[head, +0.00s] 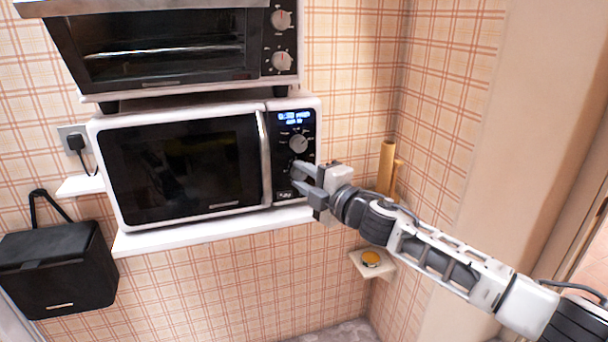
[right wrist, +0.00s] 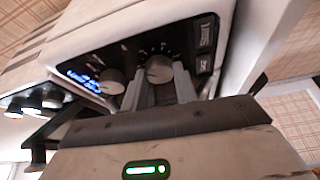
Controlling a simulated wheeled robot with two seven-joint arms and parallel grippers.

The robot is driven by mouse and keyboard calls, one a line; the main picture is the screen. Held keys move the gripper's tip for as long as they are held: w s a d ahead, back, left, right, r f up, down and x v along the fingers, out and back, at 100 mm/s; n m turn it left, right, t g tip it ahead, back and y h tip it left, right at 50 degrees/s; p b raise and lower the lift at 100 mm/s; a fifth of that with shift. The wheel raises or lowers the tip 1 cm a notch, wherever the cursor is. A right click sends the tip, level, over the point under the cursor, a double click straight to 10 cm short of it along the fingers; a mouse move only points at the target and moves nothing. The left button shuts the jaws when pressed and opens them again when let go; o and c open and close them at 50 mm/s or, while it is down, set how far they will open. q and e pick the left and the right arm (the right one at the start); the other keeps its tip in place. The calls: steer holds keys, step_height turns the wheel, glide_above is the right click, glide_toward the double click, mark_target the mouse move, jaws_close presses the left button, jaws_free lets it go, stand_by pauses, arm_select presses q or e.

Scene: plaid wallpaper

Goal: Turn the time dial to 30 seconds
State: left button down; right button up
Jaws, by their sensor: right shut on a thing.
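The white microwave (head: 190,165) with a dark door stands on a shelf. Its control panel has a lit blue display (head: 294,118), too small to read; it also shows in the right wrist view (right wrist: 84,80). Below the display is an upper dial (head: 298,143), which shows free of my fingers in the right wrist view (right wrist: 111,82). My right gripper (head: 300,178) is at the lower dial (right wrist: 158,68), its fingers shut on either side of the knob. Marks surround this dial, but its labels are not readable. My left gripper is out of view.
A toaster oven (head: 165,48) with its own knobs stands above the microwave. The white shelf (head: 215,229) lies under the microwave. A black box (head: 58,270) hangs at left.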

steer(key=shift+n, duration=0.6)
steer(key=shift+g, duration=0.3)
steer(key=o, duration=1)
steer(key=shift+c, duration=0.2)
steer(key=b+v, duration=0.2)
steer(key=v, duration=1.4)
steer(key=shift+s+a, duration=0.1)
steer(key=shift+a, duration=0.05)
